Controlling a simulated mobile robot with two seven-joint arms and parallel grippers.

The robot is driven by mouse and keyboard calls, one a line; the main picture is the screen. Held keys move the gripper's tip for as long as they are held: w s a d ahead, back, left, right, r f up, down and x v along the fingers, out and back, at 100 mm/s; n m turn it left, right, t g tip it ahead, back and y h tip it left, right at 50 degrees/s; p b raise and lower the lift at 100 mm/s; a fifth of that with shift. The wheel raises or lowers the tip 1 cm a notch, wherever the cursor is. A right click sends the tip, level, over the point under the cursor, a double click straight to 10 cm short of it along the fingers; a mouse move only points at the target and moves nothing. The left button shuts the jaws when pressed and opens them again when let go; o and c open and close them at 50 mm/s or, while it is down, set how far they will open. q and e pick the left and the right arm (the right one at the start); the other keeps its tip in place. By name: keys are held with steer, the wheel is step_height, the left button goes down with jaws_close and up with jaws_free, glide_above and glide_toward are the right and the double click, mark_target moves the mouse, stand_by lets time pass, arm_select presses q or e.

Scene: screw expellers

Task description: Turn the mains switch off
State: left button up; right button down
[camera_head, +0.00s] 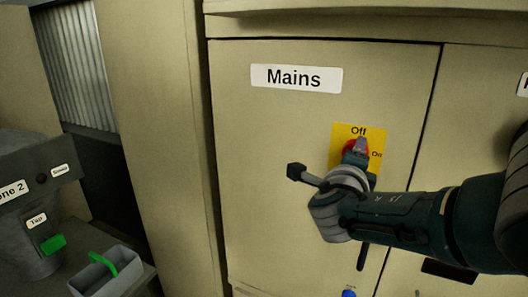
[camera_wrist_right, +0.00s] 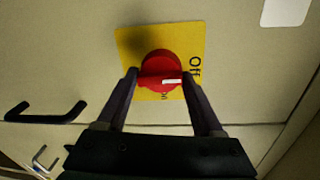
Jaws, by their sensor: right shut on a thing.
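The mains switch is a red knob (camera_head: 348,148) on a yellow plate (camera_head: 376,137), on a beige cabinet door below a white "Mains" label (camera_head: 297,78). In the head view "Off" is at the top of the plate and "On" at its right. My right gripper (camera_head: 357,158) is at the knob and partly hides it. In the right wrist view its two fingers (camera_wrist_right: 160,78) are shut on the grip bar of the red knob (camera_wrist_right: 160,62). The bar's white mark lies towards the "Off" side. My left gripper is not in view.
A black door handle (camera_wrist_right: 45,112) stands out in the right wrist view. A grey machine (camera_head: 30,190) and a grey bin (camera_head: 108,279) with a green handle are at the lower left of the head view. A blue button (camera_head: 349,294) is at the bottom.

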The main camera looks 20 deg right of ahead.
steer(key=shift+d+r, duration=0.15)
steer(key=shift+c, duration=0.4)
jaws_free()
steer(key=f+p+v, duration=0.1)
steer(key=p+v, duration=0.4)
steer(key=v, duration=0.5)
steer(key=shift+r, duration=0.4)
